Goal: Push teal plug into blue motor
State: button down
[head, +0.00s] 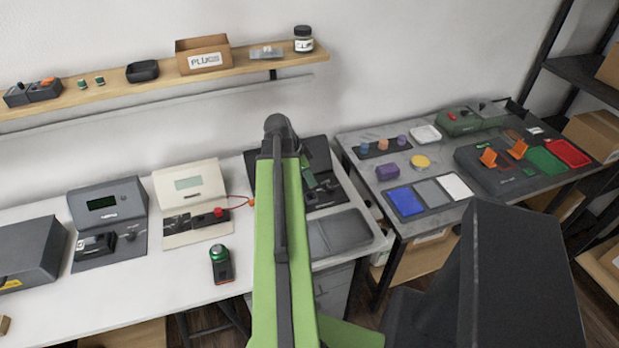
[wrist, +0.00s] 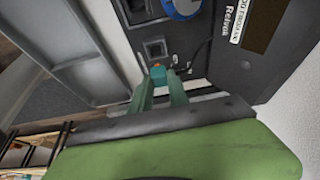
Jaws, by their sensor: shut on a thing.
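In the wrist view, my gripper (wrist: 160,79) is shut on a small teal plug (wrist: 158,73) with an orange part on it. The plug is held between the fingertips, just below a dark square socket (wrist: 154,48) on a dark panel. Whether the plug touches the socket cannot be told. A blue round part (wrist: 183,8), likely the blue motor, is cut off by the top edge, above and right of the plug. In the head view, my green arm hides much of the dark panel (head: 321,160), and I cannot make out the plug or motor there.
A grey two-part tray (head: 338,232) lies in front of the panel. A cream device (head: 190,184) with a red lead stands left of my arm. A green-topped can (head: 220,262) stands on the white bench. A second table (head: 362,147) with coloured parts is at right.

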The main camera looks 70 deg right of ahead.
notch_tip(320, 180, up, 5)
jog(key=p, duration=0.3)
jog(key=shift+f, duration=0.3)
jog(key=w+a, duration=0.6)
jog(key=shift+f+b, duration=0.1)
jog(key=shift+b, duration=0.2)
jog(key=shift+f+b, duration=2.95)
jog(key=shift+f+b, duration=1.7)
dwell(0.5)
